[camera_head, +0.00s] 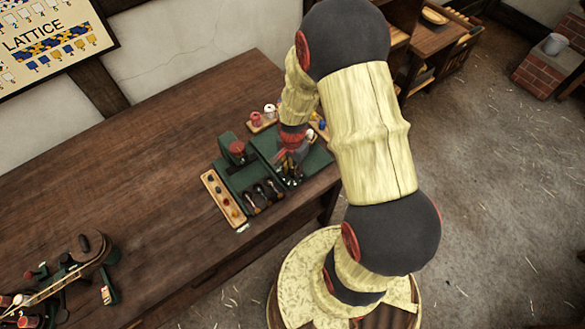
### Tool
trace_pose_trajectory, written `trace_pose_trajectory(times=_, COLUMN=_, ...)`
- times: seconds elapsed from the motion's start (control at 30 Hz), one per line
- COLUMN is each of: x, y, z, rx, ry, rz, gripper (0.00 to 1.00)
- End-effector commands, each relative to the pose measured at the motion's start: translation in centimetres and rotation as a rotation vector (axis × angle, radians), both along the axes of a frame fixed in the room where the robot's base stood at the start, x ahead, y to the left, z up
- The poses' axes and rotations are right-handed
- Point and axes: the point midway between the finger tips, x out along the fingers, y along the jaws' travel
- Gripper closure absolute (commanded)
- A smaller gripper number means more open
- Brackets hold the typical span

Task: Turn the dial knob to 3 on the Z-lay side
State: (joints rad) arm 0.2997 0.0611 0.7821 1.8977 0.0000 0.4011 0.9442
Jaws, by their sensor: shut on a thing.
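A dark green device (229,181) stands near the right end of the wooden bench. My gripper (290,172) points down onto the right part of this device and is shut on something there. It sits where the dial knob would be, but the gripper hides the knob, so its setting and the Z-lay marks cannot be read. A red round cap (237,149) stands on a green block at the back left of the device. Several dark levers (262,194) stand along its front.
A wooden strip with coloured discs (222,199) lies along the device's left side. Small spools (263,116) stand behind it. The bench (130,165) is clear in the middle. Another green and wooden apparatus (75,270) stands at the lower left.

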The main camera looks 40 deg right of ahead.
Motion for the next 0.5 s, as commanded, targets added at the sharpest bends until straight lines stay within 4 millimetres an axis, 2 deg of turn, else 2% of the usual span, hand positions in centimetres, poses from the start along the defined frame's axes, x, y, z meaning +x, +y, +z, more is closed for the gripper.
trace_pose_trajectory(times=0.5, x=0.04, y=0.01, z=-0.01, rx=0.000, ry=-0.001, rz=-0.032, gripper=1.00)
